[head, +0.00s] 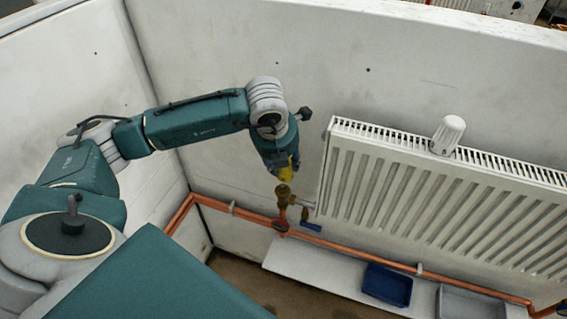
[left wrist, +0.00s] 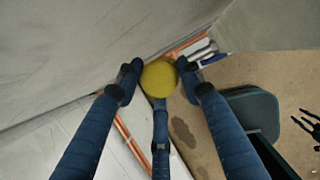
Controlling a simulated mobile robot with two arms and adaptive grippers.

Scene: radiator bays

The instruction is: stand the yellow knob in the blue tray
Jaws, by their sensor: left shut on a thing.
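My left gripper (head: 284,166) is at the valve left of the radiator and is shut on the yellow knob (head: 287,174). In the left wrist view the round yellow knob (left wrist: 158,78) sits between the blue fingertips of my left gripper (left wrist: 159,84). In the head view the knob is right above the brass valve (head: 284,194); I cannot tell whether they touch. The blue tray (head: 387,285) lies on the low white shelf, right of and below the valve, and looks empty. A dark pronged shape at the left wrist view's right edge may be my right gripper (left wrist: 308,128).
A white radiator (head: 420,195) hangs on the wall, with a white knob (head: 448,134) on its top. A grey tray (head: 470,303) is right of the blue tray on the white shelf (head: 320,270). Copper pipes (head: 350,250) run along the wall above the shelf.

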